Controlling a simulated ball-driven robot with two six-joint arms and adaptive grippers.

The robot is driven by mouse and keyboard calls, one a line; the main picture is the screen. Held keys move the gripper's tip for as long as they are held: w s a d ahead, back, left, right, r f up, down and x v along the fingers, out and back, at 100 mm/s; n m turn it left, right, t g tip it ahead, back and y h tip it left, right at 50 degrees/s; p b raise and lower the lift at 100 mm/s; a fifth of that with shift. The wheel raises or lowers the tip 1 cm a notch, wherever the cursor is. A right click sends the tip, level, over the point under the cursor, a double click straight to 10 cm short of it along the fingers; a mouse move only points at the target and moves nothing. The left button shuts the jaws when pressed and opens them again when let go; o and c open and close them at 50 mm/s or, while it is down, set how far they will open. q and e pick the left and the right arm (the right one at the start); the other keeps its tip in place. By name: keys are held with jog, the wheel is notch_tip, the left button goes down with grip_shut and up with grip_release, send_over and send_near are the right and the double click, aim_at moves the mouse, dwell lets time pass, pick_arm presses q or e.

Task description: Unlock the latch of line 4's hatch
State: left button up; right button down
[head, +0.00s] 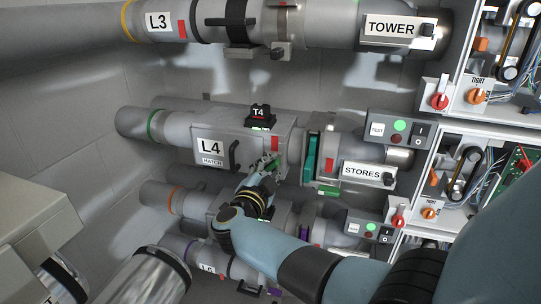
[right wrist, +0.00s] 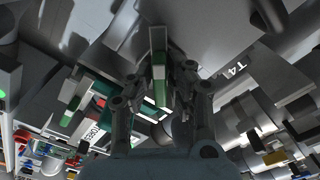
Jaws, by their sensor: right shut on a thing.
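Line 4's hatch (head: 213,161) is a grey box on the L4 pipe, with a label, a HATCH plate and a black handle (head: 234,154). A red mark (head: 275,143) shows at its right end. My right gripper (head: 268,167) is at the hatch's lower right. In the right wrist view, its fingers (right wrist: 160,88) are shut on the latch, a narrow pale lever with a green face (right wrist: 159,92). In the head view the gripper partly hides the latch. My left gripper is not in view.
A black T4 unit (head: 260,116) sits above the hatch. To the right are a teal ring (head: 311,157) and the STORES label (head: 362,171). The L3 pipe (head: 158,22) runs above and other lines run below. Control boxes (head: 398,131) stand at the right.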

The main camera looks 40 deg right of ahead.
jog(key=n+p, duration=0.3)
jog(key=n, duration=0.1)
jog(key=shift+r+n, duration=0.1)
jog(key=shift+n, duration=0.2)
jog(key=shift+n+p, duration=1.4)
jog(key=shift+n, duration=1.1)
jog(key=shift+f, duration=0.2)
jog(key=c, duration=1.3)
grip_release()
jog(key=shift+c, duration=0.2)
jog(key=v, duration=0.7)
jog(key=shift+s+a, duration=0.15)
jog(key=shift+a, duration=0.15)
